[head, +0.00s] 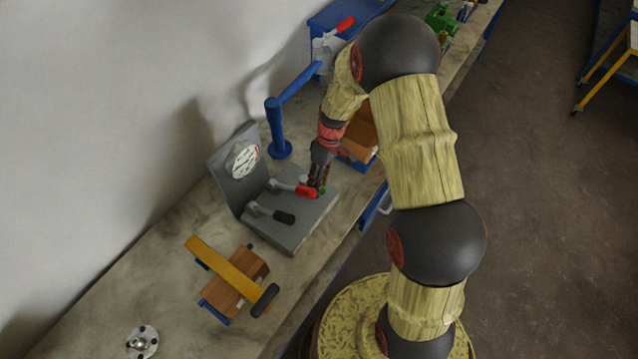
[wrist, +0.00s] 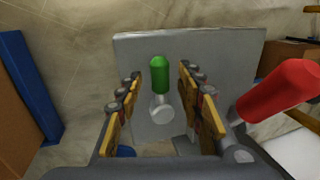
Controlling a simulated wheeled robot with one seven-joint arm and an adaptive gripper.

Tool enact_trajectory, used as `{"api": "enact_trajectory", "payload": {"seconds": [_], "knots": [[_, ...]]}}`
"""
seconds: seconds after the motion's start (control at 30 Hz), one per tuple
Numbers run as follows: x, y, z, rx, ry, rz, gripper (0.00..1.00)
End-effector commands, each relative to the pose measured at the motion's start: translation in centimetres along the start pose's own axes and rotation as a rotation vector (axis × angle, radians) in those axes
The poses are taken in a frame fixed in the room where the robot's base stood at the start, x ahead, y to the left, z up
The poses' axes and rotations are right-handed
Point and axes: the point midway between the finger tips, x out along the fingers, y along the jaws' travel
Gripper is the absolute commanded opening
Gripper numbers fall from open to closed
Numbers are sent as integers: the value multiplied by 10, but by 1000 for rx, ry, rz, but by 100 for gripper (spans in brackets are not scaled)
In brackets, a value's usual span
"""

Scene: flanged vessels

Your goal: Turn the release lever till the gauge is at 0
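A grey panel unit (head: 300,228) stands on the bench, with a round white gauge (head: 242,160) on its upright plate. The needle's reading is too small to make out. The unit carries a red-handled lever (head: 306,191), a black-handled lever (head: 283,217) and a green-handled lever (wrist: 160,75). Which is the release lever is not marked. My gripper (head: 318,182) is over the unit's far right part. In the wrist view my gripper (wrist: 160,84) is open, with the green handle between its fingers and gaps on both sides. The red handle (wrist: 280,90) is to the right, outside the fingers.
A blue post with an arm (head: 277,130) stands behind the unit. A wooden block with a yellow bar (head: 225,270) lies in front, and a brown box (head: 358,135) is beyond my gripper. A flanged fitting (head: 141,342) is at the near end.

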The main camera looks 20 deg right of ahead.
Motion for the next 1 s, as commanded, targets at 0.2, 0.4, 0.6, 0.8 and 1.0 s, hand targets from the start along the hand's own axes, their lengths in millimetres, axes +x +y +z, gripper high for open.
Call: {"api": "enact_trajectory", "payload": {"seconds": [0.2,0.4,0.6,0.8,1.0], "knots": [[4,0,0,0,1,1,37],[4,0,0,0,0,1,32],[3,0,0,0,1,1,21],[3,0,0,-1,1,1,9],[3,0,0,-1,1,1,0]]}}
